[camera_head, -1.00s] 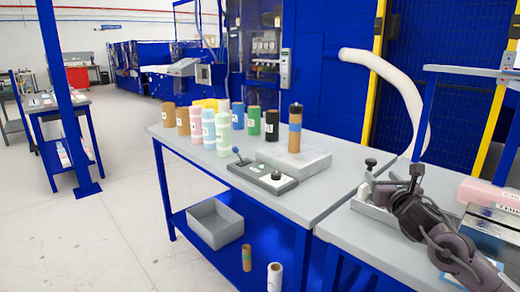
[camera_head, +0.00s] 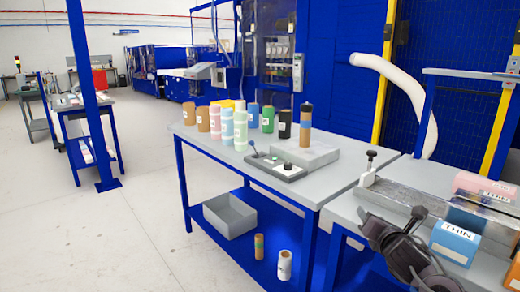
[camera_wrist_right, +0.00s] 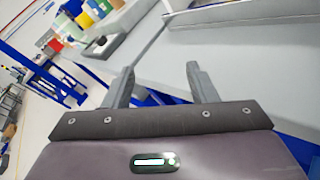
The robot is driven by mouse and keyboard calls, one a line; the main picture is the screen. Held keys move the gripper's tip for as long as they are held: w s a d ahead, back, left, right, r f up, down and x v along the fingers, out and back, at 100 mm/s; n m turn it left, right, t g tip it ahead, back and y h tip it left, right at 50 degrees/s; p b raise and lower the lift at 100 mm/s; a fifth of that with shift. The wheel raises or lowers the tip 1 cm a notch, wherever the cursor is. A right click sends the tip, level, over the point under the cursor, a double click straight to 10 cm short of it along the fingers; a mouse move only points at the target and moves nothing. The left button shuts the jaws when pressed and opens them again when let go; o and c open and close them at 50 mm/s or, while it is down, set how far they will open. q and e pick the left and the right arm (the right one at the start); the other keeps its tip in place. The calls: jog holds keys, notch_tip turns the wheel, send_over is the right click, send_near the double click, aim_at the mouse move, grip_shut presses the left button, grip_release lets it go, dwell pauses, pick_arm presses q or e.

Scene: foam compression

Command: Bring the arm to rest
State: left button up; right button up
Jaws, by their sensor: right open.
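My right arm (camera_head: 405,255) shows at the lower right of the head view, in front of the right-hand bench. In the right wrist view my right gripper (camera_wrist_right: 161,82) is open, with two grey fingers apart and nothing between them. The fingers appear over a grey bench top (camera_wrist_right: 235,52); I cannot tell how high above it they are. My left arm and left gripper are not in view.
A metal fixture (camera_head: 400,199), a pink block (camera_head: 485,186) and a blue block marked THIN (camera_head: 455,242) are by my arm. Floor at left (camera_head: 80,240) is clear.

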jog(key=s+a+f+m+g+y, duration=0.1)
jog(key=s+a+f+m+g, duration=0.2)
jog(key=s+a+f+m, duration=0.35)
jog(key=s+a+f+m+g, duration=0.3)
jog(key=s+f+m, duration=0.4)
jog(key=s+f, duration=0.25)
jog(key=s+f+m+g, duration=0.2)
jog(key=s+m+g, duration=0.1)
jog(key=s+m, duration=0.55)
jog(key=s+f+m+g, duration=0.2)
jog(key=s+m+g, duration=0.3)
jog(key=s, duration=0.7)
notch_tip(320, 180, down, 28)
jog(key=s+p, duration=0.2)
jog(key=p, duration=0.2)
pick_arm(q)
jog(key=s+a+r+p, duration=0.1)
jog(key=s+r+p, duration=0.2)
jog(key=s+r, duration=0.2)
pick_arm(e)
jog(key=s+d+f, duration=0.1)
jog(key=s+f, duration=0.5)
jog(key=s, duration=0.3)
jog(key=s+d+f+g, duration=0.1)
jog(key=s+d+f, duration=0.1)
jog(key=s+f, duration=0.5)
jog(key=s, duration=0.3)
jog(key=shift+f+m, duration=0.15)
jog(key=shift+m, duration=0.15)
